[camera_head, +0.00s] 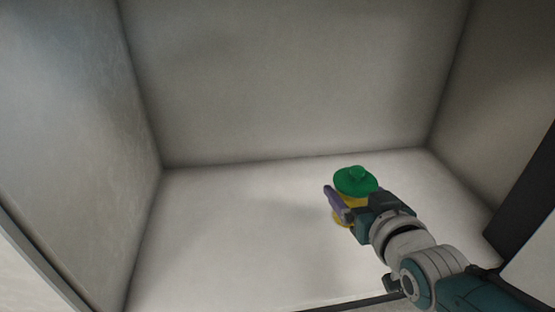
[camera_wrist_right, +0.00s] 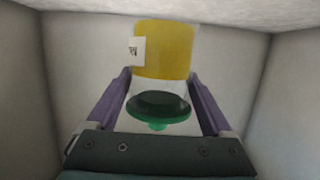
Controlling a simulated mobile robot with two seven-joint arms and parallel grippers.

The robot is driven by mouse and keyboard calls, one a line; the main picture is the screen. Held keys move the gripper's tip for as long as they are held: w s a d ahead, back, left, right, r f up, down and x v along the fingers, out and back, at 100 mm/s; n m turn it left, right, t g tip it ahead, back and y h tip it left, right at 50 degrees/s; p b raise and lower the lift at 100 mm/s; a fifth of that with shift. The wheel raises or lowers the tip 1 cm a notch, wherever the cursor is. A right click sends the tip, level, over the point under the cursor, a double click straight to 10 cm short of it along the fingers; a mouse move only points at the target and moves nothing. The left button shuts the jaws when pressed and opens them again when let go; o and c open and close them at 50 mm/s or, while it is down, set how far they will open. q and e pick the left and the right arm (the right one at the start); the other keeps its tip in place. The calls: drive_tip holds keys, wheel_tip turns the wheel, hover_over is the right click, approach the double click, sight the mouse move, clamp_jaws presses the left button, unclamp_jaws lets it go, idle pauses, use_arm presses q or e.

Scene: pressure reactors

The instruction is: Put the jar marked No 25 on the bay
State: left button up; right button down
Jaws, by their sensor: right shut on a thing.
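A jar with a green knobbed lid (camera_head: 355,181) and yellow contents is between the fingers of my right gripper (camera_head: 347,205). In the right wrist view the jar's yellow part (camera_wrist_right: 163,50) shows with a white label (camera_wrist_right: 137,51) at its left edge; the label is turned aside and its number cannot be read. The purple fingers are shut on the jar from both sides. The jar looks about upright, over the pale floor (camera_head: 220,240) of a walled compartment that may be the bay. Whether its base touches the floor cannot be told. My left gripper is out of view.
The compartment has a back wall (camera_head: 290,80), a left wall (camera_head: 70,130) and a right wall (camera_head: 495,100). A dark upright edge (camera_head: 520,205) stands at the right, close to my right arm. The floor left of the jar is clear.

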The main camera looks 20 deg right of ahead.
wheel_tip(320, 180, down, 5)
drive_tip(key=b, duration=0.2)
drive_tip(key=shift+r+b, duration=0.15)
drive_tip(key=shift+b, duration=0.2)
wheel_tip(320, 180, down, 4)
drive_tip(key=b, duration=0.4)
drive_tip(key=shift+r, duration=0.1)
unclamp_jaws()
drive_tip(key=shift+f, duration=0.2)
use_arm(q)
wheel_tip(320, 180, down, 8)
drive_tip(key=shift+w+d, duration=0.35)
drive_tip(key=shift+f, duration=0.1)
use_arm(e)
drive_tip(key=shift+r, duration=0.1)
